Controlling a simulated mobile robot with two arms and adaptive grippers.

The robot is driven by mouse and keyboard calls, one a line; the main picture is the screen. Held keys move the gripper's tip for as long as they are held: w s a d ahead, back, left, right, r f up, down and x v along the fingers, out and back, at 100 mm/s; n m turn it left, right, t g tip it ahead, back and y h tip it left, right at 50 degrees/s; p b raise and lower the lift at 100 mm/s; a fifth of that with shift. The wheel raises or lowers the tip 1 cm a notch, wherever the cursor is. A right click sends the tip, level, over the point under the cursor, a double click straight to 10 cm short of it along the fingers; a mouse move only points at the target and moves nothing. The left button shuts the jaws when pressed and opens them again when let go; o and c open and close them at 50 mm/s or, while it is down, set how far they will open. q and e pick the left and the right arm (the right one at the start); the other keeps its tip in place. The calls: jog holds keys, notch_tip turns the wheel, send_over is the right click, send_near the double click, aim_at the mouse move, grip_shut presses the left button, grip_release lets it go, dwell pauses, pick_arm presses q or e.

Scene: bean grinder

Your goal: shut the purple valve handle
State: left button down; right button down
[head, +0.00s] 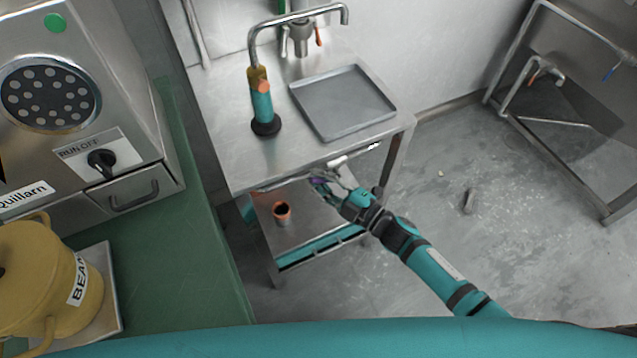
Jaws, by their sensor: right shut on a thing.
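The purple valve handle (318,184) shows as a small patch just under the front edge of the steel table. My right gripper (326,185) reaches in from the lower right and is shut on the handle. The fingers cover much of the handle, so its exact angle cannot be told. A pale pipe or fitting (350,160) runs along the table's front edge above the gripper. My left gripper is not in view.
The steel table (230,160) carries a grey tray (345,102), a curved tap (300,15) and a teal-handled tool (262,105). An orange-rimmed cup (282,211) stands on the lower shelf. The grinder (60,90) and yellow bean pot (40,275) are at left. Floor at right is mostly clear.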

jog(key=shift+d+r+m, duration=0.1)
jog(key=shift+d+m, duration=0.1)
jog(key=shift+m, duration=0.4)
jog(key=c, duration=1.3)
grip_release()
jog(key=shift+r, duration=0.1)
jog(key=v, duration=1.2)
jog(key=shift+f, duration=0.2)
